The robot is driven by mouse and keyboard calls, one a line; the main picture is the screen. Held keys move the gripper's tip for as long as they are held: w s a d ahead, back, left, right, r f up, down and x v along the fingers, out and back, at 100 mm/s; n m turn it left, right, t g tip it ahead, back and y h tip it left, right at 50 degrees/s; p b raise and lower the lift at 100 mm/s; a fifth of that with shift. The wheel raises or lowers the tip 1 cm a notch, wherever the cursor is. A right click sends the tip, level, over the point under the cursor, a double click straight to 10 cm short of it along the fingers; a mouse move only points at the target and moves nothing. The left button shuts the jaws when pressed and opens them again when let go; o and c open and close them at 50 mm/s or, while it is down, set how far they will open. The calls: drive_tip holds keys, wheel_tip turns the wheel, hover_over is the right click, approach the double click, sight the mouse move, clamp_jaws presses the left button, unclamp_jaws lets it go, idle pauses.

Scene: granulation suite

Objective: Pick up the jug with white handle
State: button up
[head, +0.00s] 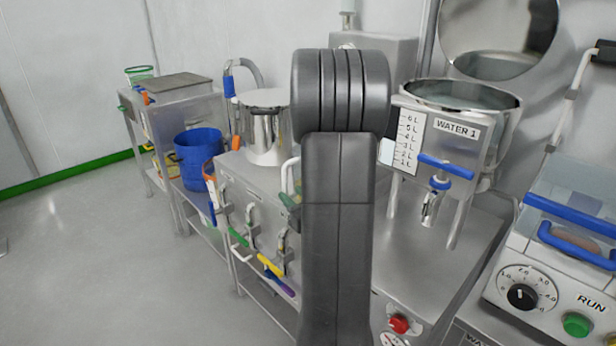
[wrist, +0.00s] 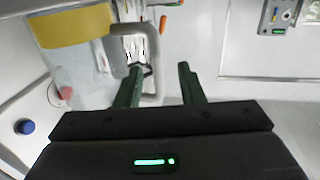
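In the wrist view, a clear jug (wrist: 85,70) with a yellow band near its top stands at the left. Its pale, greyish-white looped handle (wrist: 153,60) extends to the right. My gripper (wrist: 162,78) is open, with two dark green fingers. The handle's upright bar passes between the fingertips in this view, closer to the left finger; I cannot tell whether they touch. In the head view my arm hides most of the jug. A white handle (head: 287,174) shows just left of my arm, with a dark green piece below it, probably a fingertip.
A steel pot (head: 264,135) and a blue bucket (head: 199,155) are at left. A control box (head: 555,280) is at lower right. The floor (head: 90,260) at left is clear.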

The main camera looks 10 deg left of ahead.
sight(285, 187)
drive_tip(key=shift+x, duration=2.65)
drive_tip(key=shift+w+d+f, duration=0.1)
drive_tip(key=shift+w, duration=0.05)
clamp_jaws()
